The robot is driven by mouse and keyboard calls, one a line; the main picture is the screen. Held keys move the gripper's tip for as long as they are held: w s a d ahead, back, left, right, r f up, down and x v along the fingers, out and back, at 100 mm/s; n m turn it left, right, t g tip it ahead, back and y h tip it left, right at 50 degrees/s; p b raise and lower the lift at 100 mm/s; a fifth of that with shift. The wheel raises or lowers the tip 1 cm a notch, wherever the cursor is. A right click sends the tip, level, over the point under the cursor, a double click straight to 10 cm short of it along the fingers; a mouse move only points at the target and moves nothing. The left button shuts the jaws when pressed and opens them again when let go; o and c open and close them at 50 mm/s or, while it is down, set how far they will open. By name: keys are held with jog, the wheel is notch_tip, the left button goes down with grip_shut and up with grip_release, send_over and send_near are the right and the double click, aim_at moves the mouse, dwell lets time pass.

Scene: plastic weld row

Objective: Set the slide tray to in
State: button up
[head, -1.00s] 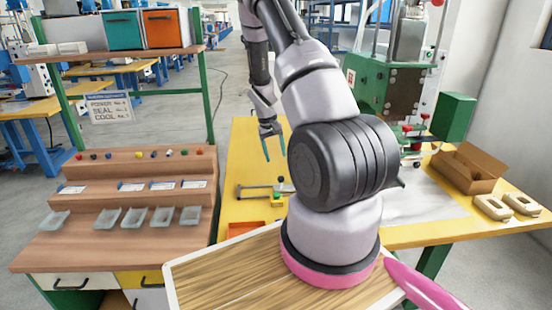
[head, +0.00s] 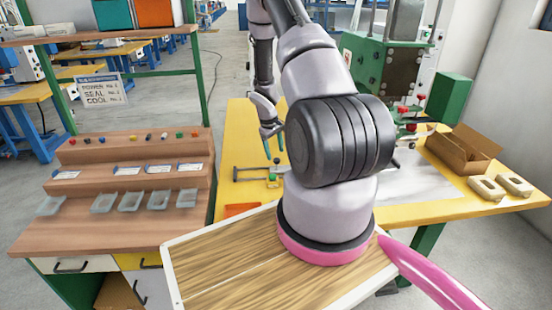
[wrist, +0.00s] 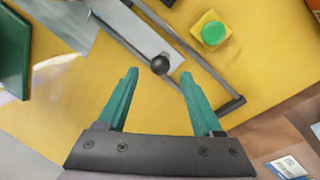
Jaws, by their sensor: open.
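The slide tray (wrist: 153,41) is a grey metal plate with a round black knob (wrist: 160,64), set between dark rails on the yellow table. Its dark rail frame (head: 250,170) shows small in the head view, partly hidden by my arm. My gripper (wrist: 160,80) is open, with its two teal fingers apart and nothing between them. In the wrist view the knob appears just beyond the fingertips, between their lines; the height gap cannot be told. In the head view my gripper (head: 274,148) hangs over the table above the slide.
A green button on a yellow box (wrist: 211,32) sits right beside the rail. A green press (head: 385,80) stands behind my arm. An open cardboard box (head: 463,155) and beige parts (head: 500,188) lie at right. A wooden bench (head: 120,200) with small trays stands at left.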

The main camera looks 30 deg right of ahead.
jog(key=shift+d+f, duration=0.2)
jog(key=shift+f, duration=0.75)
jog(key=shift+d+f, duration=0.15)
jog(key=shift+f, duration=0.8)
grip_shut()
